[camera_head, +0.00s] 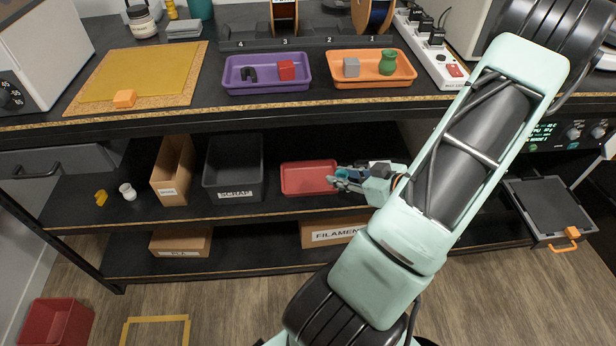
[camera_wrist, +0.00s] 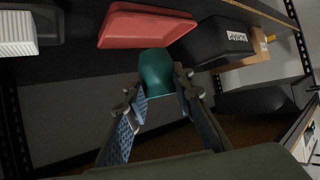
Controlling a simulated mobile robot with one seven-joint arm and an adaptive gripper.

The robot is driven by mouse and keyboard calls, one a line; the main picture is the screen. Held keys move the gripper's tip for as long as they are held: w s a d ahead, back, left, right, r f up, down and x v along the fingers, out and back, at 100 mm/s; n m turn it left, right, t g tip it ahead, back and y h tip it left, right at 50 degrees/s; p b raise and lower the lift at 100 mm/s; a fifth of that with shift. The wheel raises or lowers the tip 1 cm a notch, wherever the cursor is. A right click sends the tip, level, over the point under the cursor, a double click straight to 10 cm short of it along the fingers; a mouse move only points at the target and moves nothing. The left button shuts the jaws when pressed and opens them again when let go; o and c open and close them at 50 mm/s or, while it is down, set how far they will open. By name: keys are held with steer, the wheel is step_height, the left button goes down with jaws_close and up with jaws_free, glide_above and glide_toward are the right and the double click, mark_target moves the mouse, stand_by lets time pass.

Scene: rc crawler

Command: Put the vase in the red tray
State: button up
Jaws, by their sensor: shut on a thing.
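The red tray (camera_head: 308,178) lies on the middle shelf, and it also shows in the wrist view (camera_wrist: 148,25). My gripper (camera_head: 345,178) is at the tray's right end in the head view. It is shut on a smooth teal vase (camera_wrist: 156,70), held between the fingertips in the wrist view (camera_wrist: 155,98). The vase overlaps the tray's near edge in the wrist view; whether it touches the tray I cannot tell. In the head view my gripper hides most of the vase. A separate green vase (camera_head: 388,62) stands in the orange tray on the worktop.
A black scrap bin (camera_head: 234,170) and a cardboard box (camera_head: 172,172) stand left of the red tray. A small white pot (camera_head: 127,191) and a yellow piece (camera_head: 101,197) lie farther left. The worktop edge (camera_head: 220,114) overhangs the shelf. An orange tray (camera_head: 350,84) is above.

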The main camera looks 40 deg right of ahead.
steer(key=d+r+m+h, duration=0.1)
steer(key=d+r, duration=0.2)
steer(key=d, duration=0.1)
steer(key=b, duration=0.5)
glide_above(310, 181)
steer(key=f, duration=0.6)
steer(key=s+f, duration=0.1)
steer(key=f, duration=0.1)
steer(key=shift+d+f, duration=0.15)
steer(key=shift+f, duration=0.25)
steer(key=shift+w+f, duration=0.15)
steer(key=shift+w, duration=0.05)
steer(key=shift+w+f+b, duration=0.15)
steer(key=shift+f+b, duration=0.3)
steer(key=shift+f, duration=0.45)
steer(key=shift+w+f+b, duration=0.15)
steer(key=shift+f+b, duration=0.3)
steer(key=shift+f, duration=0.45)
steer(key=shift+f, duration=0.2)
steer(key=o, duration=0.8)
